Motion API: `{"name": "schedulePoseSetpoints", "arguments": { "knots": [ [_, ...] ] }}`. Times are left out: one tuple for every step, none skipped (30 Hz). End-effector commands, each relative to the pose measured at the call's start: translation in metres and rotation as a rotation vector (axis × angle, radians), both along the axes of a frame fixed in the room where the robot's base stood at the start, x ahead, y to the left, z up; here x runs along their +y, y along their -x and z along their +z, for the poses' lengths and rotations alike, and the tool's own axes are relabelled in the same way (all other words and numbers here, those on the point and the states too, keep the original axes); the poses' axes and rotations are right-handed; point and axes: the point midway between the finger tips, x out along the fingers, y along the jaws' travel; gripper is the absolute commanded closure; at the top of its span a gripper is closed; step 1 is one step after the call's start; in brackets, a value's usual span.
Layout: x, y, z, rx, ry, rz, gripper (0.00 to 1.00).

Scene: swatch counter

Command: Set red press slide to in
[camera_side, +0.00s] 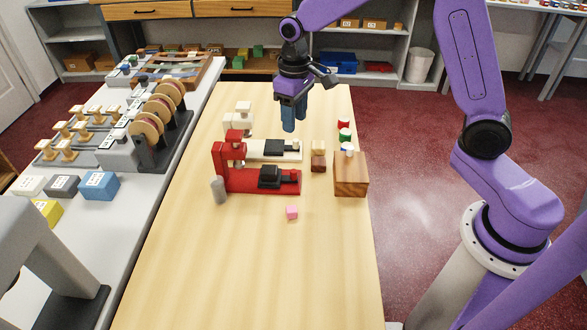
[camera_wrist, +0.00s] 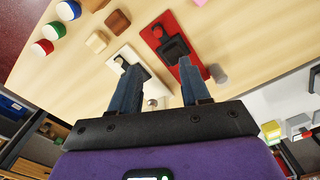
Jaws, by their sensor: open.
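The red press (camera_side: 222,160) stands mid-table in the side view, its post and head at the left end of a flat red base. Its slide, a dark block (camera_side: 269,176) with a small knob toward the right end, sits on the base to the right of the head, not under it. The wrist view also shows the red base (camera_wrist: 198,42) and dark slide (camera_wrist: 176,49). A white press (camera_side: 240,122) stands just behind. My gripper (camera_side: 293,126) is open and empty, pointing down above and behind the presses. In the wrist view its fingers (camera_wrist: 158,80) partly cover both presses.
A wooden block (camera_side: 351,178) stands right of the red press, with brown blocks (camera_side: 318,164) and coloured cylinders (camera_side: 344,125) nearby. A grey cylinder (camera_side: 218,190) stands at the press's left front; a pink cube (camera_side: 292,212) lies in front. The front table is clear.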

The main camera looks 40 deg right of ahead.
Motion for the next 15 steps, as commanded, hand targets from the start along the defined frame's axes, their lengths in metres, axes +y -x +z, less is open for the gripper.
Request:
{"name": "schedulePoseSetpoints", "arguments": {
  "knots": [
    [-0.002,-0.004,-0.002,0.001,0.0,-0.011,0.53],
    [-0.002,-0.005,-0.003,0.001,0.0,-0.015,0.53],
    [-0.003,-0.007,-0.004,0.001,0.0,-0.018,0.53],
    [-0.003,-0.007,-0.006,0.001,0.0,-0.019,0.53],
    [-0.003,-0.007,-0.008,0.002,0.001,-0.019,0.53],
    [-0.004,-0.007,-0.011,0.003,0.001,-0.019,0.53],
    [-0.004,-0.007,-0.014,0.004,0.001,-0.019,0.53],
    [-0.004,-0.006,-0.018,0.004,0.001,-0.018,0.53],
    [-0.004,-0.006,-0.024,0.005,0.002,-0.018,0.53],
    [-0.004,-0.006,-0.029,0.006,0.002,-0.018,0.53],
    [-0.004,-0.006,-0.034,0.005,0.002,-0.018,0.53],
    [-0.003,-0.006,-0.042,0.006,0.002,-0.017,0.53],
    [-0.003,-0.006,-0.047,0.006,0.002,-0.017,0.53],
    [-0.004,-0.006,-0.053,0.006,0.002,-0.018,0.53],
    [-0.004,-0.005,-0.061,0.007,0.002,-0.018,0.53]
  ]
}}
